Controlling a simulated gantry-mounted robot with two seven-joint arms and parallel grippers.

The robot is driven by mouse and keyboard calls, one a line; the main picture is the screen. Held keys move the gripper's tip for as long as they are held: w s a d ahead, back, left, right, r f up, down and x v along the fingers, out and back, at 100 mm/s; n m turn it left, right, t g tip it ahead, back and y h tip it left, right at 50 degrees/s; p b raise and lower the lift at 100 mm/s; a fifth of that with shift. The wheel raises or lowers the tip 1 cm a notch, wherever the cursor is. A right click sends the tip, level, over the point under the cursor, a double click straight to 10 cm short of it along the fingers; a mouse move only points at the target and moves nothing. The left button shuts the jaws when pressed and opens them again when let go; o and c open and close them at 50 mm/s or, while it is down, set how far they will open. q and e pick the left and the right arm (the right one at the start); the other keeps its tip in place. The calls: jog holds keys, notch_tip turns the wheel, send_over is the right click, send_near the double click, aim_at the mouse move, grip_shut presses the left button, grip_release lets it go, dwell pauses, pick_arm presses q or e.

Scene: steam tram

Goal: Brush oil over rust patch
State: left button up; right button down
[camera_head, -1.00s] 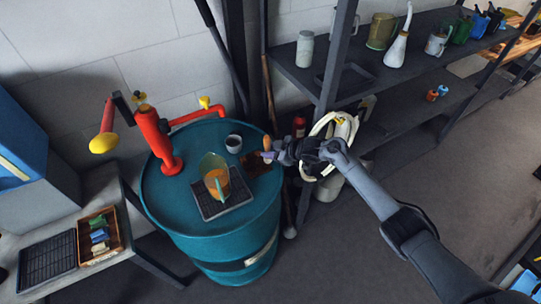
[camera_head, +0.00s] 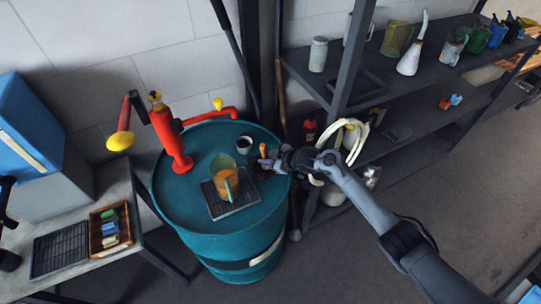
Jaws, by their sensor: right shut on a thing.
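My right gripper (camera_head: 273,162) reaches in from the right over the blue-green drum's top. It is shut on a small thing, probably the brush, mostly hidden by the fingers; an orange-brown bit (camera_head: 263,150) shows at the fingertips. A brown rust patch (camera_head: 259,172) lies on the drum top (camera_head: 190,207) just under and left of the fingers. I cannot tell whether the held thing touches it. A clear jug of amber oil (camera_head: 222,184) stands on a dark grate (camera_head: 215,208) left of the gripper, with a teal strip at its front.
A red pump (camera_head: 170,138) with a red pipe (camera_head: 208,116) rises at the drum's back left. A bench with a wooden tray (camera_head: 104,246) is at left. Shelves with cans (camera_head: 395,38) are at right, near my arm.

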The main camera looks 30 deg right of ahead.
jog(key=shift+a+p, duration=0.55)
jog(key=shift+a, duration=2.25)
jog(key=shift+w+d+b, duration=0.3)
jog(key=shift+d+b, duration=0.1)
jog(key=shift+d, duration=0.4)
jog(key=shift+w+d+b, duration=0.35)
jog(key=shift+d+b, duration=0.05)
jog(key=shift+d, duration=0.45)
jog(key=shift+w+d+b, duration=0.3)
jog(key=shift+d+b, duration=0.1)
jog(key=shift+d, duration=1.55)
